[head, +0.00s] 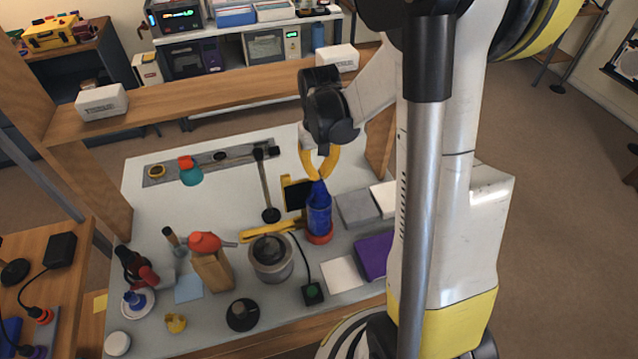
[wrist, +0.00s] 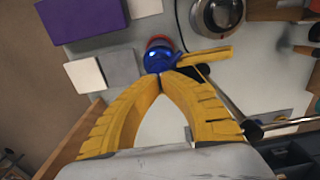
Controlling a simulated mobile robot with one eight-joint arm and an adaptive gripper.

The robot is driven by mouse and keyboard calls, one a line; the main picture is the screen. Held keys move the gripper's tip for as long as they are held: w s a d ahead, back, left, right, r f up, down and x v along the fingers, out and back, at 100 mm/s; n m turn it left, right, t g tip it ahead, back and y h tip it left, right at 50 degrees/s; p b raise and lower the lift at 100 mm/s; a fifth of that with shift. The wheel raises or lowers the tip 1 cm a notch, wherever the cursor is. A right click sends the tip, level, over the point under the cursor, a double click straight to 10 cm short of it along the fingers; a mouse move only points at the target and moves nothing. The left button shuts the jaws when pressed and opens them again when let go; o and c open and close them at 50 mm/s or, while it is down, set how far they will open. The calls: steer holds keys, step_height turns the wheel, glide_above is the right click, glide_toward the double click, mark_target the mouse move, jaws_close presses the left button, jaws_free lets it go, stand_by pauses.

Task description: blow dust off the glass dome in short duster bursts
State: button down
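The glass dome (head: 269,247) sits in a round grey housing on the bench; it also shows in the wrist view (wrist: 222,14). A blue bottle (head: 319,212) with a tapered top stands upright on a red-orange base, right of the dome; it also shows in the wrist view (wrist: 160,60). My gripper (head: 318,178) is above the bottle, its yellow fingertips brought together at the bottle's narrow tip; they also show in the wrist view (wrist: 160,82). The tip between them is mostly hidden. A red bulb blower (head: 204,242) rests on a wooden block, its grey nozzle toward the dome.
A yellow bar (head: 268,231) lies behind the dome, and a black stand (head: 267,190) rises behind it. A cable runs to a green-button box (head: 312,293). Purple (head: 375,256) and grey blocks lie right of the bottle. A wooden shelf (head: 200,95) crosses the back.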

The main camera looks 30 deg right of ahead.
mark_target(319, 184)
steer(key=shift+f, duration=0.15)
steer(key=shift+f+b, duration=1.8)
steer(key=shift+f, duration=0.05)
steer(key=shift+r, duration=0.1)
steer(key=shift+r+p, duration=1.35)
steer(key=shift+r, duration=0.55)
steer(key=shift+r, duration=0.1)
step_height(319, 184, up, 5)
steer(key=p, duration=0.3)
steer(key=shift+p, duration=0.35)
steer(key=shift+a, duration=0.1)
